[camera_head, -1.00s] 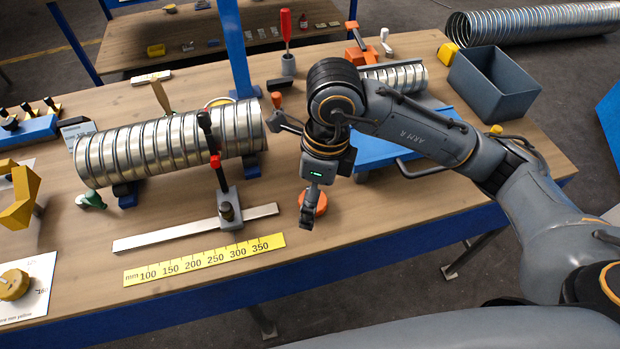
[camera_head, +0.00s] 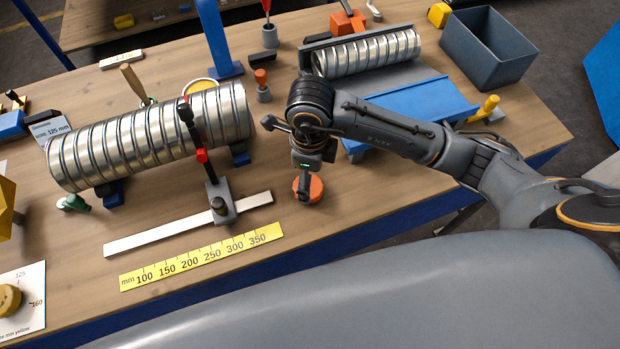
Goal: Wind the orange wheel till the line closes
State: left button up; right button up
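A long ribbed spiral duct (camera_head: 130,143) lies on blue supports at the left. A shorter ribbed duct (camera_head: 368,53) lies at the back of a grey and blue fixture (camera_head: 415,104). No line that closes can be made out. My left gripper is out of view.
A yellow millimetre scale (camera_head: 203,263) lies in front. A grey bin (camera_head: 490,62) stands back right, with a yellow-handled part (camera_head: 488,106) nearer. An orange-topped peg (camera_head: 262,84) stands behind my gripper.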

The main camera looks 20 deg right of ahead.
notch_tip(320, 180, down, 2)
jog(key=shift+s+f, duration=0.1)
jog(key=shift+f, duration=0.35)
jog(key=shift+f+p, duration=0.25)
jog(key=shift+p, duration=0.05)
jog(key=c, duration=1.1)
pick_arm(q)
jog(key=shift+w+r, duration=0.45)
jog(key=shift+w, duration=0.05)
pick_arm(e)
jog(key=shift+c, duration=0.2)
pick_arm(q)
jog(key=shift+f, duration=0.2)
pick_arm(e)
jog(key=shift+m, duration=0.3)
